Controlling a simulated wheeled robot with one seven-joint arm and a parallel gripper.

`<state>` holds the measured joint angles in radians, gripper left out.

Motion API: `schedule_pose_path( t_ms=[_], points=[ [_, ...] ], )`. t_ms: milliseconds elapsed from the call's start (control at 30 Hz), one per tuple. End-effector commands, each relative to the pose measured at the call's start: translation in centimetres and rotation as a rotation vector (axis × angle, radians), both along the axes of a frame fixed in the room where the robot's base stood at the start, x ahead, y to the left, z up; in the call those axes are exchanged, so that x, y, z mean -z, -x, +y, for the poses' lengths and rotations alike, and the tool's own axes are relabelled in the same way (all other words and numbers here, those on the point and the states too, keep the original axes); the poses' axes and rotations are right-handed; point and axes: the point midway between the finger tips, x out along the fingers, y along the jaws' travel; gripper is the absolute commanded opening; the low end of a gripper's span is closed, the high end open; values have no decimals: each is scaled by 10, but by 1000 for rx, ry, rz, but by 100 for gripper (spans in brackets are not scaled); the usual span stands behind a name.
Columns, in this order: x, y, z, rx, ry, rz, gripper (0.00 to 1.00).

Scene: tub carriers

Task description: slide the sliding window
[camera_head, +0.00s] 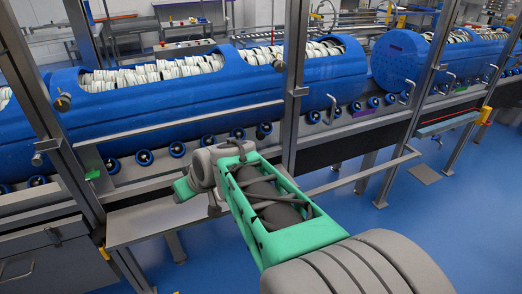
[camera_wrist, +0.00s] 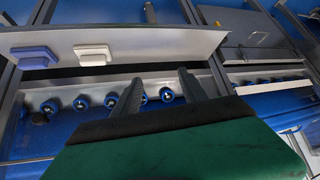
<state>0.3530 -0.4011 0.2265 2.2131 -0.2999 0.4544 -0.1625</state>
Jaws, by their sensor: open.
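The sliding window seems to be one of the clear panes in the metal frame in front of the blue tubs; the panes are hard to make out. A grey upright frame post (camera_head: 292,85) stands at mid-picture, with a dark knob (camera_head: 278,64) beside it. Another knob (camera_head: 63,102) is at the left post (camera_head: 45,110). My gripper is at the end of my green and grey arm, low in front of the frame in the head view. In the wrist view my gripper (camera_wrist: 159,78) has two dark fingers apart with nothing between them. I cannot tell which pane it faces.
Blue tubs (camera_head: 175,103) filled with white rolls lie behind the frame. A metal shelf (camera_head: 150,222) juts out below the frame. A blue block (camera_wrist: 35,54) and a white block (camera_wrist: 92,54) show in the wrist view.

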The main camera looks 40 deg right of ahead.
Motion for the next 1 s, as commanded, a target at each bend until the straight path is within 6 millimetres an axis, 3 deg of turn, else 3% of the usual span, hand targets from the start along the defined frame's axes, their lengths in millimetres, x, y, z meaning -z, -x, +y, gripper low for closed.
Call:
schedule_pose_path(
  t_ms=[33,67,100,133,233,300,333,400,467,800,1000],
  points=[
    [48,-33,-47,41,-7,-113,51],
    [53,-51,-75,55,-5,-199,51],
    [58,-69,-115,84,3,-314,51],
    [60,-78,-146,108,14,-398,51],
    [59,-81,-240,202,63,-644,51],
    [54,-70,-289,261,97,-767,51],
    [52,-64,-304,280,110,-806,51],
    [45,-55,-326,311,131,-866,51],
    [39,-54,-333,318,138,-888,51],
    [36,-111,-349,317,138,-890,51],
    [36,-126,-353,319,138,-889,51]
  ],
)
